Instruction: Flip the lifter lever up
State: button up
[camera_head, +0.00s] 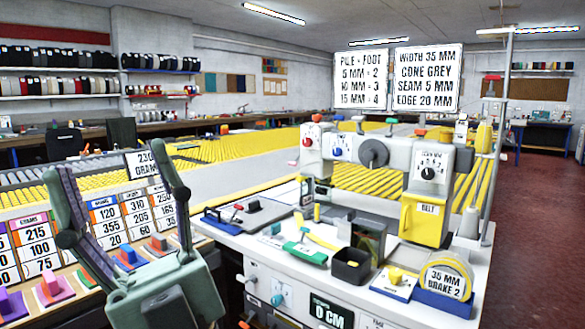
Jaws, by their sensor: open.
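A white binding machine (391,163) stands on a white-topped bench right of centre. I cannot tell for certain which of its parts is the lifter lever. A red knob (307,142) and a blue knob (337,151) sit at the left end of its head, above the needle area. A grey wheel (373,153) and a black dial (428,173) are farther right on the head. My gripper (103,161) is in the lower left, fingers up and wide apart, with nothing between them. It is well left of the machine and apart from it.
The white benchtop (450,305) holds a black open box (351,265), a yellow tape roll (447,275) and a yellow BELT box (425,220). A board of numbered cards and coloured handles (55,287) is behind my gripper. Red floor (530,200) is open at the right.

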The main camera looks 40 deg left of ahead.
aim_at(294, 163)
jog(key=i+j+u, duration=0.5)
jog(key=i+u, duration=0.25)
jog(key=i, duration=0.25)
jog(key=i+u, duration=0.4)
jog(key=i, duration=0.15)
